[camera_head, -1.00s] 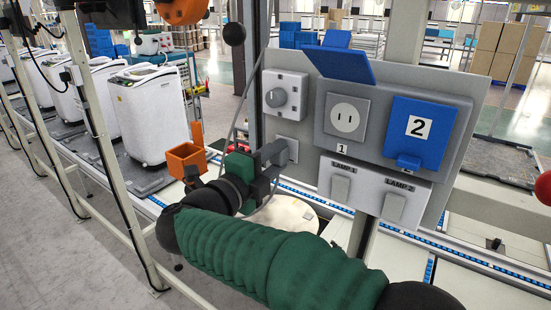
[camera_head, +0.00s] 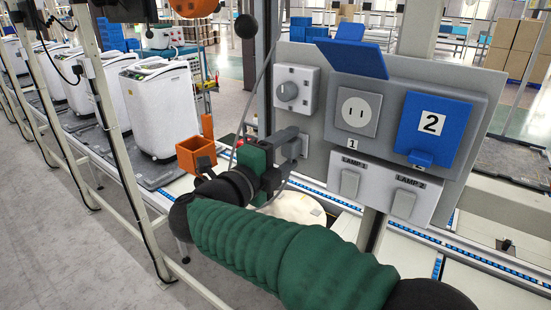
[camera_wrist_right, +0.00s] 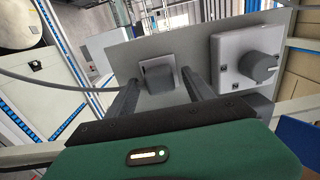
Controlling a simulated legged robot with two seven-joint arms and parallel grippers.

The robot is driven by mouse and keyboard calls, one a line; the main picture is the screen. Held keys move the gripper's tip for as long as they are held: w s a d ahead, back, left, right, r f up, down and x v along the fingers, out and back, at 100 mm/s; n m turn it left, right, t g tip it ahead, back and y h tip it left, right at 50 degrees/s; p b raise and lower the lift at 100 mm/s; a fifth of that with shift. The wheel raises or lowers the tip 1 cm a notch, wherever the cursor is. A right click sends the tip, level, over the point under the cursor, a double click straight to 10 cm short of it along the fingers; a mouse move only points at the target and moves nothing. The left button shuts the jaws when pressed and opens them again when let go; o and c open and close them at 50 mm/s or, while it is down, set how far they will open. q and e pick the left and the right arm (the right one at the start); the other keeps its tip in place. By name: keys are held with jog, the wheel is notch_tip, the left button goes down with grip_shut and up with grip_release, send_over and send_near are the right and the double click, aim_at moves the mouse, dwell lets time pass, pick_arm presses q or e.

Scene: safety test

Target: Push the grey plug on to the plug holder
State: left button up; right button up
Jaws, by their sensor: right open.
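The grey plug (camera_wrist_right: 158,74) shows in the right wrist view as a grey block at the panel, between my two fingers. A grey cable runs in from the left towards it. The plug holder is largely hidden behind it, so I cannot tell how fully the plug is seated. My right gripper (camera_wrist_right: 160,80) is open, with one finger on each side of the plug and visible gaps. In the head view my right gripper (camera_head: 283,150) is at the panel's lower left, and the plug is mostly hidden there. My left gripper is not in view.
The grey panel (camera_head: 312,165) carries a rotary knob (camera_head: 288,91), a socket (camera_head: 357,112) under a raised blue cover (camera_head: 350,55), a shut blue cover (camera_head: 428,130) marked 2, and two lamp switches (camera_head: 376,191). An orange box (camera_head: 196,155) stands left of my gripper.

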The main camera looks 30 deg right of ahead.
jog(key=b+v, duration=0.5)
jog(key=v, duration=1.1)
jog(key=shift+a, duration=0.4)
jog(key=shift+f, duration=0.1)
jog(key=shift+d, duration=0.1)
